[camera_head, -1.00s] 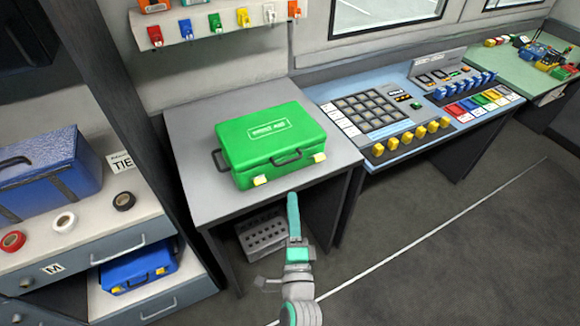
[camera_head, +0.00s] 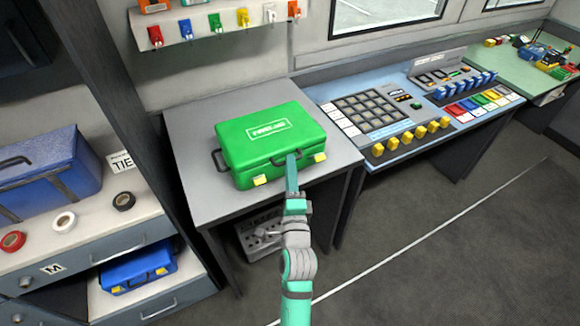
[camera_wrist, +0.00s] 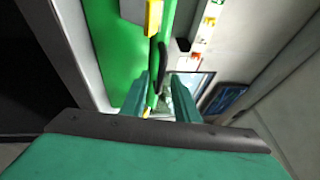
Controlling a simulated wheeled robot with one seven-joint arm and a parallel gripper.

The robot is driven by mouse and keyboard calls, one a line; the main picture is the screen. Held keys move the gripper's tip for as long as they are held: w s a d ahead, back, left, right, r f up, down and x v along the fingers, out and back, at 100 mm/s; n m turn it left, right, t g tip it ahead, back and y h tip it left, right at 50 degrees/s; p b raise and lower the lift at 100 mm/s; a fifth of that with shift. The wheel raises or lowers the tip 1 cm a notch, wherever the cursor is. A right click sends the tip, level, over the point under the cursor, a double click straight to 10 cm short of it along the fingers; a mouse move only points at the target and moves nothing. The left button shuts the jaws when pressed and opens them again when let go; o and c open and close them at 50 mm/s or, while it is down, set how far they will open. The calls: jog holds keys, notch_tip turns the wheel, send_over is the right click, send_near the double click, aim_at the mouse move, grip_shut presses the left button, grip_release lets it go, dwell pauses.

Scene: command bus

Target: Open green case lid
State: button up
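The green case (camera_head: 262,135) lies flat on the grey table with its lid closed. Its front has a dark handle (camera_head: 278,161) and two yellow latches, one on the left (camera_head: 260,180) and one on the right (camera_head: 320,157). My gripper (camera_head: 292,160) reaches up to the front of the case, its tips at the right part of the handle. In the wrist view, my gripper's two fingers (camera_wrist: 161,85) stand apart, with the green case front (camera_wrist: 118,40), a yellow latch (camera_wrist: 154,17) and the dark handle (camera_wrist: 176,55) beyond. I cannot tell whether the fingers touch the handle.
The grey table (camera_head: 215,208) has bare surface around the case. A control console (camera_head: 400,110) adjoins on the right. A shelf unit with a blue case (camera_head: 45,178) and tape rolls stands on the left. A key rack (camera_head: 215,25) hangs on the wall behind.

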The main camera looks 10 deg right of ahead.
jog(key=shift+w, duration=0.4)
grip_shut()
jog(key=shift+r, duration=0.1)
